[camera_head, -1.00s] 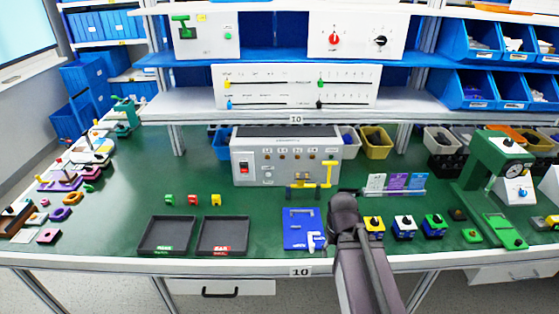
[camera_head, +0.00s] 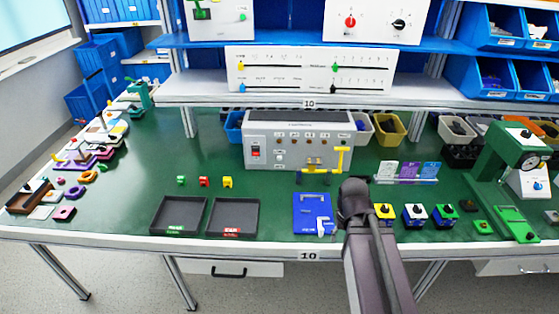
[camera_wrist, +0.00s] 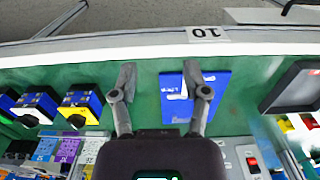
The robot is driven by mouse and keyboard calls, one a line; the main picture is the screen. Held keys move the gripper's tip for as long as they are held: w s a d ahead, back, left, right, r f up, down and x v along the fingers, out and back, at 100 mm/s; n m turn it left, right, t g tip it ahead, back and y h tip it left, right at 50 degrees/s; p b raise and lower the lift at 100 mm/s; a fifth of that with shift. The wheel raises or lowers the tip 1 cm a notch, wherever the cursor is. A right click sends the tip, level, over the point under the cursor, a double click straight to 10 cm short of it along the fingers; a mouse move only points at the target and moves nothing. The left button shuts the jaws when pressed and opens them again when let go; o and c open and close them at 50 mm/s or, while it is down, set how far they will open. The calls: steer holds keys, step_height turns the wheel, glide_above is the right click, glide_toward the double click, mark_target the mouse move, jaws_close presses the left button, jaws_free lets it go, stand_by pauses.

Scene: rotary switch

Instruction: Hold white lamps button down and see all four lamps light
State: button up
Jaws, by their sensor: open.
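The grey control box (camera_head: 298,158) stands on the green table below the shelf. A row of dark orange lamps (camera_head: 293,134) runs along its upper front, and none looks lit. A small white button (camera_head: 279,158) sits low on its front, right of the red switch (camera_head: 255,152). In the wrist view the red switch (camera_wrist: 252,162) shows at the lower right. My gripper (camera_wrist: 160,80) is open and empty there, its fingers apart over the table, with the right finger in front of the blue plate (camera_wrist: 175,108). The fingertips are hidden in the head view.
A yellow handle (camera_head: 341,160) stands at the box's right end. The blue plate (camera_head: 308,203) and two dark trays (camera_head: 179,232) lie near the front edge. Cubes with knobs (camera_head: 414,216) stand right of my arm.

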jaws_close()
stand_by(1.2)
